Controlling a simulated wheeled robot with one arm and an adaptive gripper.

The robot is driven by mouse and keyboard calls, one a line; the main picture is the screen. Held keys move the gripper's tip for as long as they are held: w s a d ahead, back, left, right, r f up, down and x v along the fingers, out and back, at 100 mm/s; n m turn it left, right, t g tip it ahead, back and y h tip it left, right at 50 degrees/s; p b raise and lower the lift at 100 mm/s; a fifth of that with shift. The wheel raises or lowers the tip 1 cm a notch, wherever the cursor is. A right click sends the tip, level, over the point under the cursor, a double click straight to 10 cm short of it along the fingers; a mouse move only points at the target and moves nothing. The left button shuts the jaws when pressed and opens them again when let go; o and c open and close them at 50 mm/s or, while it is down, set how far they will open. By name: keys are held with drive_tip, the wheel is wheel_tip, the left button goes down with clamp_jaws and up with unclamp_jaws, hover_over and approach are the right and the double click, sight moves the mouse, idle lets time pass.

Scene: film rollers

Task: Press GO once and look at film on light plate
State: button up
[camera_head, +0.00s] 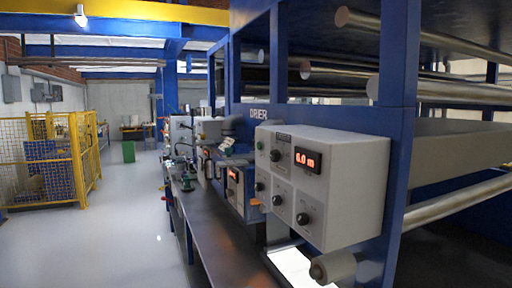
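A grey control box (350,185) is fixed to the blue machine frame, right of centre. Its lit red display (307,160) seems to read 6.0 m. Several dark round knobs or buttons show on its face, such as one at the upper left (275,155) and one low at the right (302,218). Their labels are too small to read, so I cannot tell which is GO. A bright white light plate (298,268) shows below the box, partly cut off by the lower edge. I cannot make out film on it. My gripper is not in view.
The blue machine frame (398,80) marked DRIER carries metal rollers (465,196) on the right. A long dark bench (215,235) runs back beside it, with equipment at its far end. A yellow mesh cage (60,165) stands at left. The grey floor (110,235) between is clear.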

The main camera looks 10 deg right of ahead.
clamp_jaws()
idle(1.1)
